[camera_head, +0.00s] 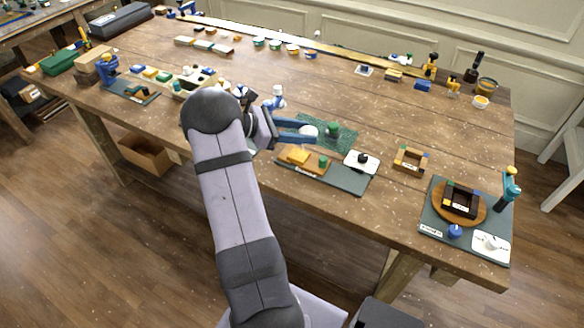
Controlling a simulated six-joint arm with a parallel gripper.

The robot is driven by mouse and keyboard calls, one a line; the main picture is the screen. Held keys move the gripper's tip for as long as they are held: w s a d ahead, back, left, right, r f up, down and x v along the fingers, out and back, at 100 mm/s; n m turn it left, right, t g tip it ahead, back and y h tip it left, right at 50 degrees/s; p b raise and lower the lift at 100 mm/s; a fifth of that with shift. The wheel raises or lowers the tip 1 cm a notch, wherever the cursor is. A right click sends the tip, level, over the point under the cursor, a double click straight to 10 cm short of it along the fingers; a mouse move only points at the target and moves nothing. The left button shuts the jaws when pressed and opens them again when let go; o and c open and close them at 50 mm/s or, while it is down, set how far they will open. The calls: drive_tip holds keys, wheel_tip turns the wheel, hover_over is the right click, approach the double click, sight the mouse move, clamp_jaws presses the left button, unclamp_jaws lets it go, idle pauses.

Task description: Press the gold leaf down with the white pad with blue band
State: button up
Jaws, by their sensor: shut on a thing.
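My gripper (312,130) reaches right from the arm's end, its two blue fingers over the table near the dark green mat (346,134). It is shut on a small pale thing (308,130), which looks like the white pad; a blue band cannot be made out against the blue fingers. A green-topped piece (333,129) is just right of the fingertips, on the mat. In front, a yellow piece (297,156) lies on a brown board (316,169) on a dark tray (345,181). I cannot tell which surface is the gold leaf.
A white plate with a black knob (362,160) sits at the tray's right end. A small wooden frame (410,159) stands further right. A dark mat (436,219) with a round wooden base (472,215) is near the right corner. Bare table (420,125) lies behind the frame.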

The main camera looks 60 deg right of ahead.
drive_tip(key=shift+w+d+r+n+t+h, duration=0.25)
drive_tip(key=shift+d+r+n+t+h, duration=0.25)
drive_tip(key=shift+d+r+n, duration=0.15)
drive_tip(key=shift+w+n+t, duration=0.1)
drive_tip(key=shift+n+t, duration=0.2)
drive_tip(key=shift+n, duration=0.05)
drive_tip(key=shift+h, duration=0.3)
drive_tip(key=shift+f+b, duration=1.3)
drive_tip(key=shift+f, duration=0.4)
drive_tip(key=shift+r+p, duration=0.3)
drive_tip(key=shift+p, duration=0.8)
drive_tip(key=shift+f+p, duration=0.15)
drive_tip(key=shift+p, duration=0.25)
drive_tip(key=shift+f, duration=0.2)
